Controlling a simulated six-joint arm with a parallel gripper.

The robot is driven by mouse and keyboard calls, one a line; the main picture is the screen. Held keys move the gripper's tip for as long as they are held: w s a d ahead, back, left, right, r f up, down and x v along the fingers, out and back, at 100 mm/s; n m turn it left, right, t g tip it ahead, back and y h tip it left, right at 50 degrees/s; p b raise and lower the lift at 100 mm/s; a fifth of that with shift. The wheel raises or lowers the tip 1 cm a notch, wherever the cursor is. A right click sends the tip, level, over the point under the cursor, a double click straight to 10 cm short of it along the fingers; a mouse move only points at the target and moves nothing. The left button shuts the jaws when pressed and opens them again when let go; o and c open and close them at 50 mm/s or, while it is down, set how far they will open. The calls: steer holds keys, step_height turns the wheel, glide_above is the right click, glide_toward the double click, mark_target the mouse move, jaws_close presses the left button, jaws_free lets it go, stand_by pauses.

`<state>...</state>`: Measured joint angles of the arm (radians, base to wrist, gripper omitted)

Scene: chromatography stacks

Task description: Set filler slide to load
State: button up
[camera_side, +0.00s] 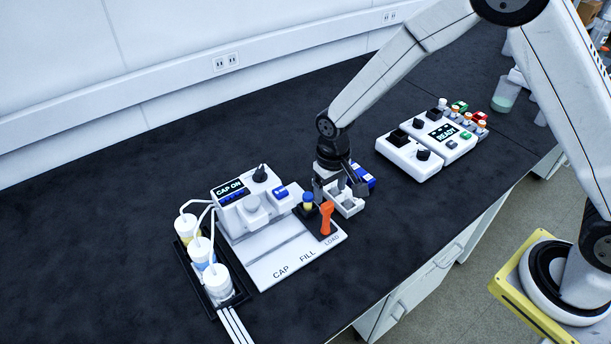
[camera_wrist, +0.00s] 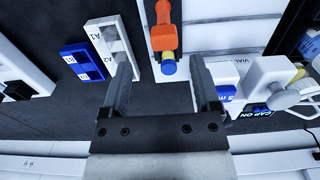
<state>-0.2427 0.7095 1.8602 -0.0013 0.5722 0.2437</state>
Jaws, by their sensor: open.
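The filler station is a white board (camera_side: 285,262) marked CAP, FILL and LOAD. Its slide carries an upright orange handle (camera_side: 326,217) on a dark carriage at the LOAD end of the board. A blue-and-yellow vial (camera_side: 308,201) sits on the carriage behind the handle. My gripper (camera_side: 340,190) is open, pointing down just behind the handle and over a small white rack (camera_side: 347,208). In the wrist view the orange handle (camera_wrist: 168,22) and the vial (camera_wrist: 168,64) show between the open fingers (camera_wrist: 162,68). No contact with the handle is visible.
A blue rack (camera_side: 368,180) stands right behind the white rack. The capper unit (camera_side: 232,187) reads CAP ON. Tubed bottles (camera_side: 216,278) stand in a black tray at left. A white console (camera_side: 450,132) reads READY at the back right. The front-left bench is clear.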

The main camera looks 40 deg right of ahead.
steer(key=shift+r, duration=1.3)
steer(key=shift+s+d+r, duration=0.3)
steer(key=shift+d+r, duration=0.05)
steer(key=shift+d, duration=0.05)
steer(key=s+d+r+t, duration=0.1)
steer(key=s+d+r, duration=0.2)
steer(key=s+d, duration=0.2)
steer(key=s+d+r+t, duration=0.1)
steer(key=s+d+r, duration=0.2)
steer(key=s, duration=0.5)
steer(key=shift+s+d+r+t, duration=0.3)
steer(key=shift+s+d+r, duration=0.1)
steer(key=shift+d, duration=0.45)
